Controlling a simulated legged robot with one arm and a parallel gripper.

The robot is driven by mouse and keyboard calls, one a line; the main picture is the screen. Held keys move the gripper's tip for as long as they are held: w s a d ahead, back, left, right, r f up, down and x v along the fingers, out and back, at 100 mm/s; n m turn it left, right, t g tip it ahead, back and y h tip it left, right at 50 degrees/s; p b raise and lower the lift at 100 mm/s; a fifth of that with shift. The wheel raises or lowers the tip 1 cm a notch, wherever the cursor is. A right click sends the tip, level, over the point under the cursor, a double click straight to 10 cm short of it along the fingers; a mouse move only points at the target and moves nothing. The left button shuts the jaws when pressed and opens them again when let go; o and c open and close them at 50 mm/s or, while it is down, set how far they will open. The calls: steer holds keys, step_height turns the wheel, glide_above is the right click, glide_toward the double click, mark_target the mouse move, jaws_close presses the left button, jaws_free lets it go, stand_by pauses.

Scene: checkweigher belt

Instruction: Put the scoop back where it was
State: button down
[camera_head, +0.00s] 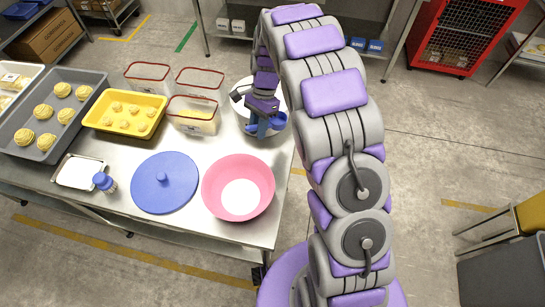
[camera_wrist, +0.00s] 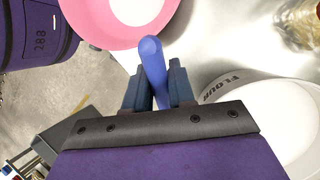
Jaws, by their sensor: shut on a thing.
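My gripper (camera_head: 262,110) is shut on the handle of the blue scoop (camera_head: 278,121). In the wrist view, my gripper (camera_wrist: 155,85) has its two fingers on either side of the scoop's blue handle (camera_wrist: 152,62). The scoop's other end is hidden in the wrist view. In the head view, the scoop shows at the white flour tub (camera_head: 246,131), partly covered by my gripper; I cannot tell how high above the tub it is. The tub's lettered rim (camera_wrist: 222,84) shows at the right in the wrist view. The pink bowl (camera_head: 222,172) holds white contents.
A blue round lid (camera_head: 150,187) lies left of the bowl on the steel table (camera_head: 125,150). Red-rimmed clear bins (camera_head: 150,72), a yellow tray (camera_head: 95,117) and a grey tray (camera_head: 65,148) of dough pieces stand at the back and left. A small blue-topped item (camera_head: 104,182) is beside a white tray.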

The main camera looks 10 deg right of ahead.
steer(key=a+f+m+b, duration=0.1)
steer(key=f+m, duration=0.1)
steer(key=f, duration=0.2)
steer(key=a+f+m+t+y+b, duration=0.1)
steer(key=f+m, duration=0.1)
steer(key=f, duration=0.2)
steer(key=a+f+m+b, duration=0.1)
steer(key=f, duration=0.3)
steer(key=shift+s+a+m+t+y+b, duration=0.1)
steer(key=shift+s+m+t+y+b, duration=0.2)
steer(key=shift+m+y, duration=0.1)
steer(key=shift+r, duration=0.1)
steer(key=c, duration=1)
jaws_free()
steer(key=shift+o, duration=0.2)
